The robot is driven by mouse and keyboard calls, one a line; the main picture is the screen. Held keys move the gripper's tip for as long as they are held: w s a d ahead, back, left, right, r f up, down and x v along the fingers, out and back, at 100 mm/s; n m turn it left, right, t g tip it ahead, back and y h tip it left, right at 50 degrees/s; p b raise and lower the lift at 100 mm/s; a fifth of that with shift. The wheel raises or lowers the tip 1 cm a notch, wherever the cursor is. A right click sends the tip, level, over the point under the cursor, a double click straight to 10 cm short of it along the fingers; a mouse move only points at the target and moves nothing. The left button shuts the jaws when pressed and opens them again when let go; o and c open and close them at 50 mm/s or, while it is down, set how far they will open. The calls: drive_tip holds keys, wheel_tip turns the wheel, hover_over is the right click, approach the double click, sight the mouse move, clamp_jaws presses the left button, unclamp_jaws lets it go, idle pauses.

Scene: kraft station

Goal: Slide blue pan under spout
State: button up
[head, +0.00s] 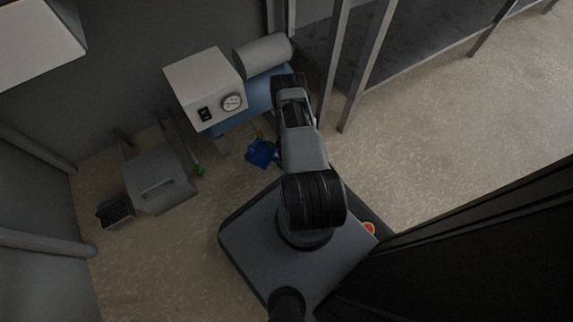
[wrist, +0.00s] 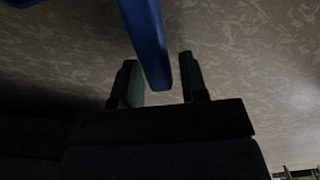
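The blue pan (head: 262,154) lies on the floor just below the blue machine body (head: 240,107), left of my arm, in the head view. In the wrist view a blue bar (wrist: 146,38), which looks like part of the pan, comes down from the top between my fingers. My gripper (wrist: 158,60) is open around this bar, with a narrow gap to each finger. In the head view my arm hides the gripper. I cannot make out the spout clearly.
A light box with a gauge (head: 203,88) and a grey cylinder (head: 263,55) sit on the machine. A grey case (head: 158,180) and a small dark box (head: 116,211) stand left. Metal posts (head: 357,65) rise at right. Floor between case and pan is mostly clear.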

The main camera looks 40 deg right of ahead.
clamp_jaws()
drive_tip(key=shift+o, duration=1.4)
unclamp_jaws()
drive_tip(key=shift+r, duration=0.1)
wheel_tip(320, 180, up, 14)
drive_tip(key=p, duration=1.4)
drive_tip(key=shift+f, duration=0.2)
